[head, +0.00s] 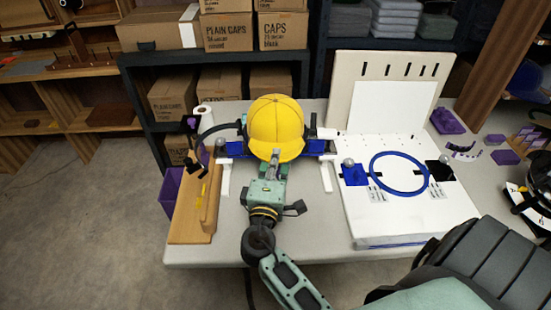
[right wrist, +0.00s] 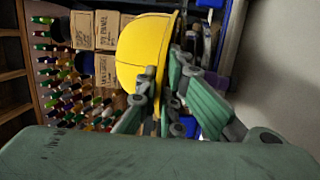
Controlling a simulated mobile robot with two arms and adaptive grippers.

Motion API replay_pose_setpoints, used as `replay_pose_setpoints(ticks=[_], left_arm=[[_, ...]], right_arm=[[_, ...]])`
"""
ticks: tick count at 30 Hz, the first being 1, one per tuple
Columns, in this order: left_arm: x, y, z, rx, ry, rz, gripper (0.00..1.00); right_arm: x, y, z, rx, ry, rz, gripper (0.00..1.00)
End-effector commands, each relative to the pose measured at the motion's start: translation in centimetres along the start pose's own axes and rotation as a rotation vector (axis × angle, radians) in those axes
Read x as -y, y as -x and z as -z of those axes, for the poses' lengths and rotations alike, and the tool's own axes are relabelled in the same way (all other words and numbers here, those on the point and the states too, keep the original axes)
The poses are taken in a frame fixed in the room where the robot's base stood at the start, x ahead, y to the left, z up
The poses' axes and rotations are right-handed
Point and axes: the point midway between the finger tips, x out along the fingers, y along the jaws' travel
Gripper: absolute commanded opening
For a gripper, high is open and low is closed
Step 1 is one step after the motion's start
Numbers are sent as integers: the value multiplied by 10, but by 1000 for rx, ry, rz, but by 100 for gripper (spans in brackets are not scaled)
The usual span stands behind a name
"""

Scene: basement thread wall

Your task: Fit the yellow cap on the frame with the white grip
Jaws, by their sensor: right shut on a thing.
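The yellow cap (head: 275,122) is upright over the left part of the table, its brim towards me. My right gripper (head: 274,160) reaches up from the front and is shut on the cap's brim. In the right wrist view the cap (right wrist: 143,50) is at the fingers, which partly hide it. A blue frame (head: 235,150) with white parts at both sides lies behind and below the cap. The cap hides its middle, so I cannot tell whether they touch. A second blue frame, an oval hoop (head: 373,172), lies on a white board. My left gripper is not in view.
The white board (head: 385,220) with an upright back panel fills the table's right-centre. A wooden stand (head: 190,222) is at the left edge. Purple parts (head: 447,121) lie at the right. Shelves with cardboard boxes (head: 228,32) stand behind.

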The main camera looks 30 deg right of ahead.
Motion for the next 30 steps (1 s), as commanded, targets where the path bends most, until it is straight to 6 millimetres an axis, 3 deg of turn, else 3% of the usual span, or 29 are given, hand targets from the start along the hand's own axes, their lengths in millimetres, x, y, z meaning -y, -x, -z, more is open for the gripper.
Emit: replay_pose_setpoints(ticks=[8, 9, 16, 26, 30], left_arm=[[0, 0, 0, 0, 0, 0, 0], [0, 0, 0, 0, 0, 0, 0], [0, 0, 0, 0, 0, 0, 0], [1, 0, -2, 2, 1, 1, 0], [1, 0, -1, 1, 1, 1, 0]], right_arm=[[-1, 0, 0, 0, 0, -1, 0], [-1, 0, 0, 0, 0, -1, 8], [-1, 0, 0, 0, 0, -1, 28], [0, 2, 0, 0, 0, 1, 28], [1, 16, 0, -2, 1, 2, 28]])
